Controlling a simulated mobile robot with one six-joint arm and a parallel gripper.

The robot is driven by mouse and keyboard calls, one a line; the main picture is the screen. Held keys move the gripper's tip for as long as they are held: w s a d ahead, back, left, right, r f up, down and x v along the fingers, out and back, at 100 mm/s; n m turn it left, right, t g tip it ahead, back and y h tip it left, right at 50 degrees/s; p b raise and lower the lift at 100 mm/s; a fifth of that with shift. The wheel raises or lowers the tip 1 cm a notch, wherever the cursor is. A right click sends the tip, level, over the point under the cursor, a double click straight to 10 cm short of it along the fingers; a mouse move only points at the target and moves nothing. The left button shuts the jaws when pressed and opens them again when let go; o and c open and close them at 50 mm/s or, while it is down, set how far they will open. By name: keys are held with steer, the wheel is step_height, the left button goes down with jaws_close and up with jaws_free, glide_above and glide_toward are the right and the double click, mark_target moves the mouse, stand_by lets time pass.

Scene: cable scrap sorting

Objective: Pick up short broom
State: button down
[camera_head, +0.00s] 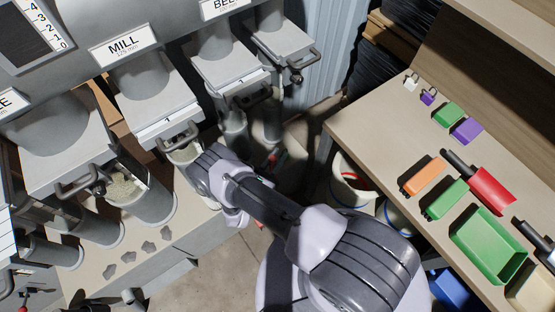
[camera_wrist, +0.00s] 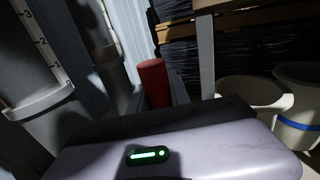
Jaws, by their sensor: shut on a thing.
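My gripper (camera_head: 207,172) is at the end of my arm in the head view, low beside the front of the mill's drawer and over the bench edge. Its fingers are hidden behind the wrist. In the wrist view the grey housing with a green light (camera_wrist: 150,155) fills the bottom and hides the fingertips. A red cylinder (camera_wrist: 152,82) shows upright beyond the housing; I cannot tell whether it is part of the broom. I cannot pick out the short broom for certain in either view.
The mill bin (camera_head: 150,100) and other grey machine bins with handles stand at left. A wooden bench (camera_head: 375,130) at right bears green, purple and orange trays and a red scoop (camera_head: 490,190). White buckets (camera_head: 350,185) stand below it. Grey scraps lie on the left bench.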

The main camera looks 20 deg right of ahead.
steer(key=w+r+p+v, duration=0.1)
steer(key=r+v, duration=0.1)
steer(key=v, duration=1.4)
steer(key=shift+a+r+p, duration=0.25)
steer(key=shift+a+p, duration=0.05)
steer(key=shift+a, duration=0.15)
steer(key=c, duration=2)
jaws_free()
jaws_close()
